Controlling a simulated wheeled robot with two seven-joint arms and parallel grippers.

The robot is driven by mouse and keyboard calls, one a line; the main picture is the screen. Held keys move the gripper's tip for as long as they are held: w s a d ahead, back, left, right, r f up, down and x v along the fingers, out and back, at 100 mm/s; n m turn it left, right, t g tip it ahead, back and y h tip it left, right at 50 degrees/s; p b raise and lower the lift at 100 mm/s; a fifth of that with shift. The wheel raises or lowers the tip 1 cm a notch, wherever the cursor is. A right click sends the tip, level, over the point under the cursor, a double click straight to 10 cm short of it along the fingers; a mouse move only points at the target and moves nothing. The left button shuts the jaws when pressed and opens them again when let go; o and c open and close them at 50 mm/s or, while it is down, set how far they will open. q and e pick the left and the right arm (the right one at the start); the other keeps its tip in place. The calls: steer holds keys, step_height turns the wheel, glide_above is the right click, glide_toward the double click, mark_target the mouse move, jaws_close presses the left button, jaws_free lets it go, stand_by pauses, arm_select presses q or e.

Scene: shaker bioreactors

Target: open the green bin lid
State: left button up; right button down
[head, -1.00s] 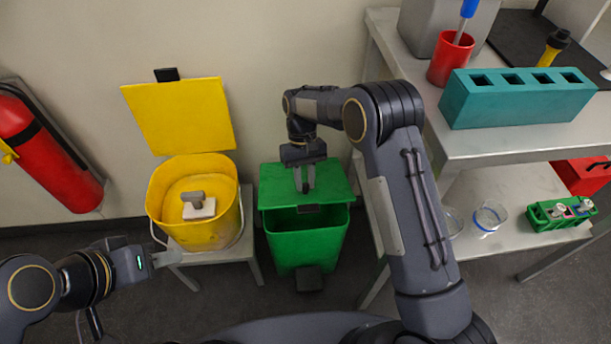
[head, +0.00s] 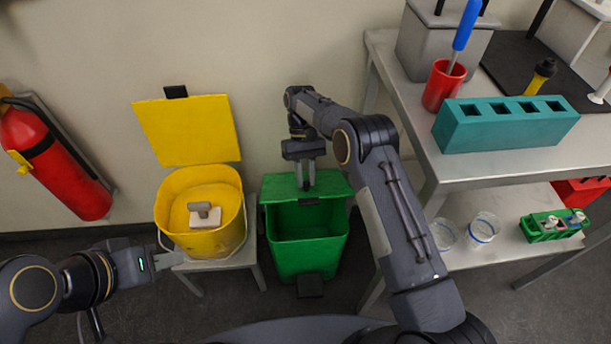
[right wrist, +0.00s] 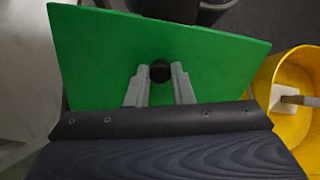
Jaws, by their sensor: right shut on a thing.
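The green bin (head: 308,258) stands on the floor with its green lid (head: 330,184) tilted up at the back, so the dark inside shows. My right gripper (head: 306,183) is at the lid. In the right wrist view its two fingers (right wrist: 160,82) are shut on the lid's black knob (right wrist: 160,71), with the green lid (right wrist: 160,42) spread out behind them. My left gripper (head: 172,252) is beside the yellow bucket, well away from the green bin; whether its fingers are apart is unclear.
The yellow bucket (head: 200,240) with its lid up stands on a small stool (head: 250,268) to the left. A metal table (head: 420,155) with a teal rack (head: 505,125) is close on the right. A fire extinguisher (head: 60,165) hangs at far left.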

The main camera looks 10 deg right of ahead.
steer(key=c, duration=1.3)
jaws_free()
steer(key=shift+o, duration=0.2)
steer(key=shift+r, duration=0.35)
step_height(320, 180, up, 3)
steer(key=shift+p, duration=0.4)
steer(key=s+a+r+p, duration=0.1)
steer(key=s+r+p, duration=0.1)
steer(key=s+r, duration=0.7)
steer(key=s, duration=0.5)
steer(key=shift+a+r, duration=0.15)
steer(key=shift+a, duration=0.15)
